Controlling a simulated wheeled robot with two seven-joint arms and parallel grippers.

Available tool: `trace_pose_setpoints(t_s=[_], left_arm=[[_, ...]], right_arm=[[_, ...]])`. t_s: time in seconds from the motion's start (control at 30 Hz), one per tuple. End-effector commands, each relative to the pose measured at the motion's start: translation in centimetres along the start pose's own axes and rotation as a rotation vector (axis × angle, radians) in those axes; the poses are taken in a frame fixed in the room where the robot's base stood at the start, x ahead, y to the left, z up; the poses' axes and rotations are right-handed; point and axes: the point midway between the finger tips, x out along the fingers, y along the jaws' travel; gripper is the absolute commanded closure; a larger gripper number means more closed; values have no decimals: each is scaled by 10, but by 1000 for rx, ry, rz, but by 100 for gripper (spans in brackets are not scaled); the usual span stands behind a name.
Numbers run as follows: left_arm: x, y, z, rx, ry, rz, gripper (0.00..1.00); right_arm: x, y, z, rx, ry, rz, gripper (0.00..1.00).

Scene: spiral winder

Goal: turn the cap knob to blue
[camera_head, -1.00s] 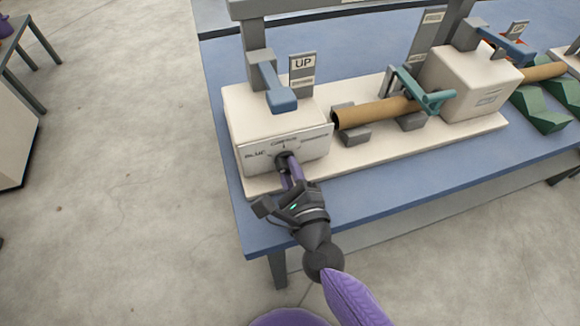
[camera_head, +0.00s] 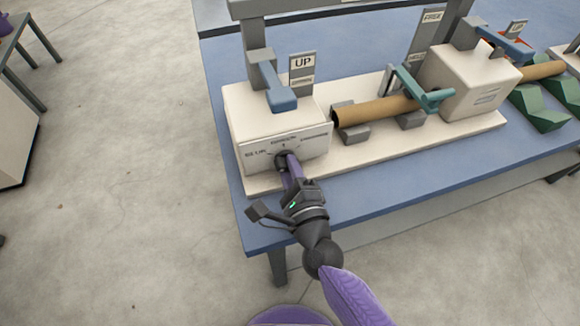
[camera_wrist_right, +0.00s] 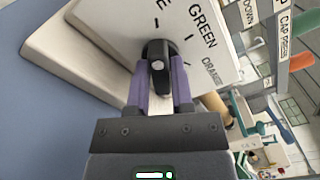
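The cap knob (camera_wrist_right: 158,55) is a small dark round knob on the white front panel (camera_wrist_right: 100,20) of the left machine block. In the head view the knob (camera_head: 284,158) is partly covered by my right gripper. GREEN (camera_wrist_right: 203,25) and ORANGE (camera_wrist_right: 212,72) show in the wrist view; BLUE is mostly cut off there. A pale mark shows on the knob, but I cannot tell which label it points to. My right gripper (camera_wrist_right: 159,75) has its purple fingers closed around the knob, one on each side. My left gripper is not in view.
The white block stands on a pale base (camera_head: 455,137) on a blue table (camera_head: 365,210). A blue lever (camera_head: 272,85) and an UP sign (camera_head: 302,68) are above it. A brown tube (camera_head: 375,111) lies to the right.

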Motion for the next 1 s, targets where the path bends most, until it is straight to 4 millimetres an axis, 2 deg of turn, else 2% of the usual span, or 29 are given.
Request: trace_pose_setpoints(t_s=[0.03, 0.1, 0.13, 0.43, 0.8, 1.0], left_arm=[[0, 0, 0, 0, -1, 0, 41], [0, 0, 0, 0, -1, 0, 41], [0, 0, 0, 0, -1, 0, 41], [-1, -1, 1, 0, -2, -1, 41], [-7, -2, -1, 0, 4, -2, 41], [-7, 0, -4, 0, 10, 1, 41]], right_arm=[[0, 0, 0, 0, 0, 0, 59], [0, 0, 0, 1, 0, 0, 45], [0, 0, 0, 1, 0, 0, 41], [-4, 0, 0, 1, 1, 0, 41], [-87, 0, 0, 1, 0, 2, 41], [-100, 0, 0, 2, 0, -1, 41]])
